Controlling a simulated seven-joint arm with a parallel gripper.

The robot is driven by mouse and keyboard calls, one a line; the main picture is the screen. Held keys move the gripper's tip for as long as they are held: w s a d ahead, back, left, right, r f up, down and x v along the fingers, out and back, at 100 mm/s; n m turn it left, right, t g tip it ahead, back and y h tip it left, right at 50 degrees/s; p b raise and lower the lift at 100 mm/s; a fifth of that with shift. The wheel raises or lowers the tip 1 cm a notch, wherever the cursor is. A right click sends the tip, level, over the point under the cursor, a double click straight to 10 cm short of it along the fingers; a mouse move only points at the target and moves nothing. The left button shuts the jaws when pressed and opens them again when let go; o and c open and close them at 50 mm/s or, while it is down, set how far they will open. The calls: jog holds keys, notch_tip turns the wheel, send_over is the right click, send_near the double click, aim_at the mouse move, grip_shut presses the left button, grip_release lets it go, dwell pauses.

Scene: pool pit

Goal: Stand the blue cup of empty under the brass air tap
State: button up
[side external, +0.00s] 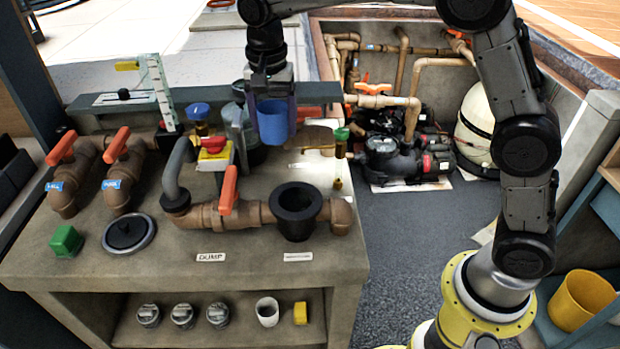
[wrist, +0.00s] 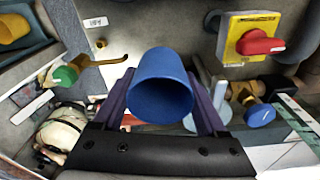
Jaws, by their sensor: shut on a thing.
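The blue cup (side external: 273,124) hangs upright in my gripper (side external: 273,104), above the concrete bench and behind the black funnel. In the wrist view the cup (wrist: 160,72) sits between the two purple fingers, its dark mouth towards the camera; no contents show. One brass tap with a green knob (side external: 341,133) stands at the bench's right side, right of the cup; its spout (wrist: 100,62) shows in the wrist view. Another brass tap with a blue knob (side external: 198,110) stands to the left at the back.
A black funnel (side external: 296,208) and orange-handled pipework stand in front of the cup. A yellow box with a red knob (side external: 213,150) is close to its left. A white cup (side external: 267,311) stands on the lower shelf. Bare bench top (side external: 335,262) shows at front right.

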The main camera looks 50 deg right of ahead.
jog(key=shift+s+d+f+n+t+y, duration=0.1)
jog(key=shift+s+d+f+n, duration=0.1)
jog(key=shift+d+f+n, duration=1.1)
jog(key=shift+s+d+f+n+t+y, duration=0.1)
jog(key=shift+s+d+f+n, duration=0.15)
jog(key=shift+d+f+n, duration=1)
jog(key=shift+s+d+f+n+t+y, duration=0.1)
jog(key=shift+s+d+f+n, duration=0.1)
jog(key=shift+d+f+n, duration=1.05)
jog(key=shift+d+r, duration=0.2)
jog(key=shift+r, duration=0.1)
notch_tip(320, 180, up, 17)
jog(key=a+m+g+h, duration=0.1)
jog(key=a+m, duration=1.1)
jog(key=a, duration=0.1)
notch_tip(320, 180, down, 6)
jog(key=shift+d+r, duration=0.1)
jog(key=shift+r, duration=0.05)
notch_tip(320, 180, down, 18)
jog(key=shift+r, duration=0.2)
